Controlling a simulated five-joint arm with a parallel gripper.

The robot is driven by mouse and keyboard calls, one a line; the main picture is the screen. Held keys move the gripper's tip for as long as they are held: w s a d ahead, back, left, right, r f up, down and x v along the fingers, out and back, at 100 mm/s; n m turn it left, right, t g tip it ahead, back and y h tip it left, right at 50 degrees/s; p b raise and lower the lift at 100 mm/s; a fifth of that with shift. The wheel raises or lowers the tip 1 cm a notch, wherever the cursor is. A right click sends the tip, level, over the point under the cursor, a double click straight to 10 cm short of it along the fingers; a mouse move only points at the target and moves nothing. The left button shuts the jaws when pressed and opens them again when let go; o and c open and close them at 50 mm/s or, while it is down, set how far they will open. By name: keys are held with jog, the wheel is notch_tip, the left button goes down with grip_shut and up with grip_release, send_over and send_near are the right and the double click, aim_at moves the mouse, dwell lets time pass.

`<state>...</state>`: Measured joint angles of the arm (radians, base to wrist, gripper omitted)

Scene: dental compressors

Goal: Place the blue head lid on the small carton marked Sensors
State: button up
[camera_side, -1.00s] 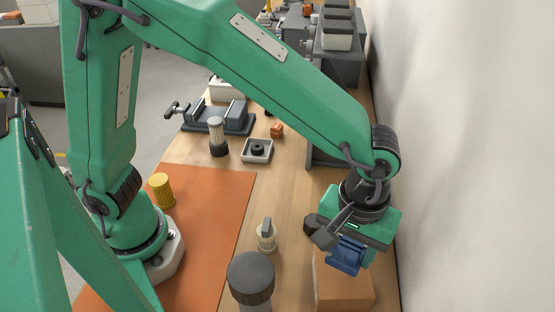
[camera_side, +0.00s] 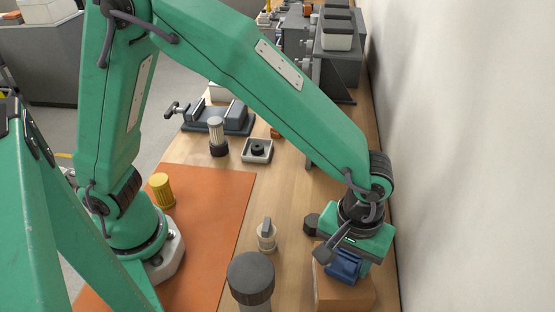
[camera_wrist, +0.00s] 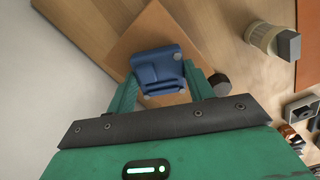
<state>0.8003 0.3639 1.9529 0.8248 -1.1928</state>
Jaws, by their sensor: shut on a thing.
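The blue head lid (camera_side: 344,264) is held between the fingers of my gripper (camera_side: 338,262). In the wrist view the lid (camera_wrist: 158,70) sits between the two green fingers (camera_wrist: 165,95). The small carton (camera_side: 345,293) is a brown box under the lid, near the wall. In the wrist view the carton's top (camera_wrist: 140,40) lies behind the lid. The lid is over the carton's top, low and close to it; I cannot tell whether they touch. No marking on the carton is readable.
A dark-capped cylinder (camera_side: 250,278) and a small pale cylinder with a grey top (camera_side: 267,236) stand left of the carton. A dark knob (camera_side: 311,224) lies just behind it. The white wall (camera_side: 460,160) is close on the right. An orange mat (camera_side: 205,225) covers the left.

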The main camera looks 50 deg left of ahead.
aim_at(345, 261)
jog(key=shift+f, duration=0.1)
jog(key=o, duration=1)
jog(key=shift+o, duration=0.2)
notch_tip(345, 261, up, 12)
jog(key=shift+a, duration=0.1)
dwell(0.5)
